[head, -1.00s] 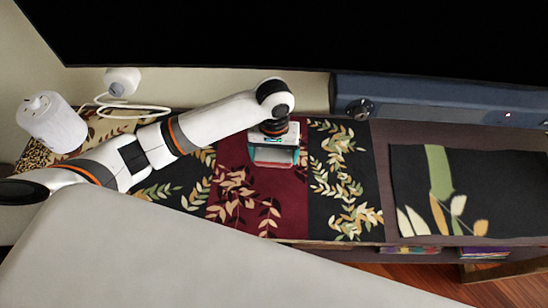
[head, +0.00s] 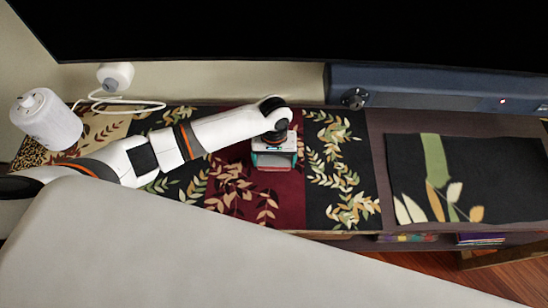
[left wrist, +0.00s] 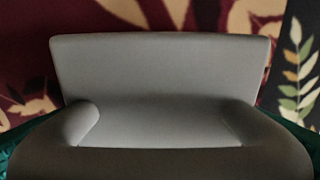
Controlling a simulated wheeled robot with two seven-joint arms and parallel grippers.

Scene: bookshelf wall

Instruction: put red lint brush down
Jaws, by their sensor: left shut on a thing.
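My left gripper (head: 273,160) is over the dark red strip of the leaf-patterned runner (head: 230,195), pointing down at it. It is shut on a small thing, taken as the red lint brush. The gripper's own body and teal fingers hide nearly all of it, so its shape and colour cannot be made out. Whether it touches the runner cannot be told. In the left wrist view a grey shape fills the middle, with dark green at both lower sides and the red and black runner behind. My right gripper is not in view.
A white canister (head: 45,120) stands at the far left, near a white corded device (head: 115,76). A blue-grey soundbar (head: 430,92) lies along the back under a large black screen (head: 300,35). A dark leaf mat (head: 470,175) lies at right. The runner's front right is clear.

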